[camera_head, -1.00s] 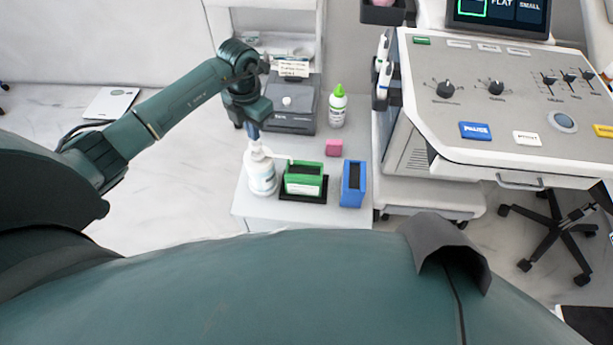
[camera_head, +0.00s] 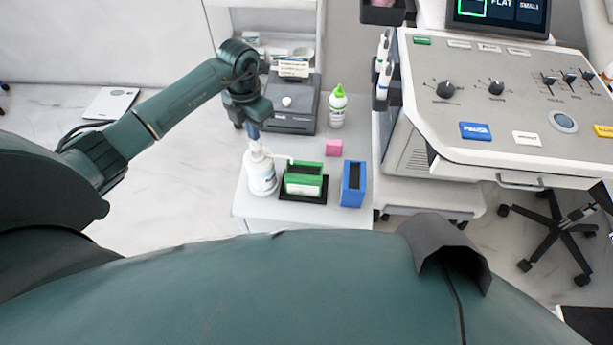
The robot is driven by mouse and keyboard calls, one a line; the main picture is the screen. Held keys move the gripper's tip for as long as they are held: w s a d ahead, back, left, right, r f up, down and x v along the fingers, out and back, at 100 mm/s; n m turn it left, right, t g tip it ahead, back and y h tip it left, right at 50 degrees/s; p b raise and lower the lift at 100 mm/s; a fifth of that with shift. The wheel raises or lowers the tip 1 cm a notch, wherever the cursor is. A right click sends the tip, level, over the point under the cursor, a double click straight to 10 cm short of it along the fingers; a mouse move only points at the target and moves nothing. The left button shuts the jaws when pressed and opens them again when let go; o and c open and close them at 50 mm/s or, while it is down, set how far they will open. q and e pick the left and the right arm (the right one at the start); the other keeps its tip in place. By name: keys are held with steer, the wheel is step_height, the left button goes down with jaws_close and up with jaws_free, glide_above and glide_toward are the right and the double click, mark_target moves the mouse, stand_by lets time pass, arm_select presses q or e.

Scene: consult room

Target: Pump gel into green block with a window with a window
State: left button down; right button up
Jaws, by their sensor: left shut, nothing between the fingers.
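The green block with a window (camera_head: 304,184) sits on a black tray (camera_head: 287,196) on the white table. Its top has a dark opening. A white pump bottle (camera_head: 262,178) stands just left of it, and its spout reaches right, over the block's left edge. My left gripper (camera_head: 254,136) is shut and points down right above the pump head, its tips at or touching the top of it. Whether any gel comes out is too small to tell. My right gripper is not in view.
A blue block (camera_head: 353,184) stands right of the green one. A pink block (camera_head: 333,148), a bottle with a green cap (camera_head: 337,108) and a dark grey box (camera_head: 292,118) stand farther back. A console cart (camera_head: 510,110) fills the right side.

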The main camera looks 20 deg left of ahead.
arm_select(q)
steer(key=shift+f, duration=0.2)
stand_by(0.4)
steer(key=shift+f+b, duration=0.75)
steer(key=shift+b, duration=0.05)
steer(key=shift+f+b, duration=0.5)
steer(key=shift+f, duration=0.15)
steer(key=shift+r+p, duration=1)
steer(key=shift+r, duration=0.5)
